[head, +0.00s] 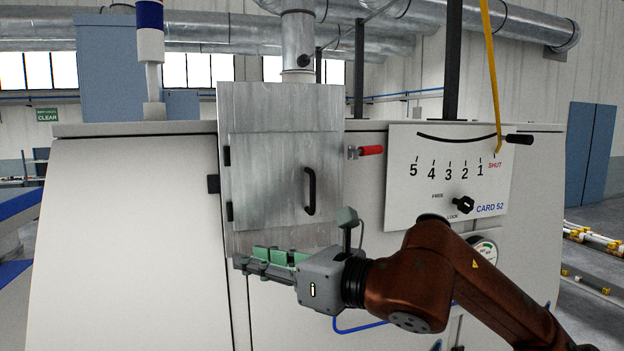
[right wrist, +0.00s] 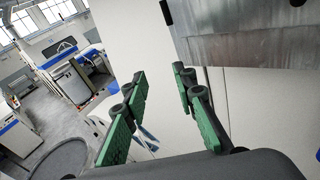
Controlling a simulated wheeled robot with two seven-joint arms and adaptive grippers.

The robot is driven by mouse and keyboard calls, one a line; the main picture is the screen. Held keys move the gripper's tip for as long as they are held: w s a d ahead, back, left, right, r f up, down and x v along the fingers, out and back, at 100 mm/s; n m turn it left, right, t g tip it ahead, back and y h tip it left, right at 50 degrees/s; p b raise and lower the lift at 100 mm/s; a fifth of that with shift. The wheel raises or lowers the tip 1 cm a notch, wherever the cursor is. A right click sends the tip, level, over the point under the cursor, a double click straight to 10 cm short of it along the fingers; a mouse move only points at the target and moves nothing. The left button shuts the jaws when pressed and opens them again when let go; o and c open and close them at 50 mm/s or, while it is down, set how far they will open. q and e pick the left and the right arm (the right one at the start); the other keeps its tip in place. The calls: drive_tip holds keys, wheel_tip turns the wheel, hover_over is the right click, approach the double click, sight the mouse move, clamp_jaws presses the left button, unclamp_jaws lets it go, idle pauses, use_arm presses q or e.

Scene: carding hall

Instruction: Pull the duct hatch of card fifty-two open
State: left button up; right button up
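The duct hatch (head: 262,175) is a grey metal door on the front of card 52 and looks closed. Its black bar handle (head: 309,191) is near the right edge, and dark hinges (head: 229,211) are on the left. A red-handled latch (head: 370,150) sits just right of the hatch. My right gripper (head: 268,258) is below the handle, at the hatch's lower edge, pointing left. The right wrist view shows its green-padded fingers (right wrist: 160,88) apart with nothing between them; the metal box's lower edge (right wrist: 245,50) shows at upper right. My left gripper is out of view.
Right of the hatch is a panel (head: 400,190) marked CARD 52, with a 5-to-SHUT scale, a black-gripped lever (head: 519,139) at the SHUT end and a FREE/LOCK knob (head: 462,204). The pale machine front (head: 130,230) left of the hatch is clear.

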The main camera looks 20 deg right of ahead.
sight(314, 182)
drive_tip(key=d+r+m+t+h, duration=0.4)
drive_tip(key=d+r+t+h, duration=0.15)
drive_tip(key=d+r, duration=0.65)
drive_tip(key=shift+g+h, duration=0.35)
drive_tip(key=shift+h, duration=0.3)
drive_tip(key=p+x, duration=0.1)
drive_tip(key=x, duration=0.1)
drive_tip(key=p+x, duration=0.1)
drive_tip(key=f+p+x, duration=0.1)
drive_tip(key=x, duration=0.1)
drive_tip(key=shift+w+d, duration=0.3)
drive_tip(key=shift+w, duration=0.05)
drive_tip(key=shift+w+a+p, duration=0.15)
drive_tip(key=shift+w+p, duration=0.2)
drive_tip(key=shift+w, duration=0.2)
drive_tip(key=shift+f, duration=0.1)
drive_tip(key=shift+c, duration=0.4)
clamp_jaws()
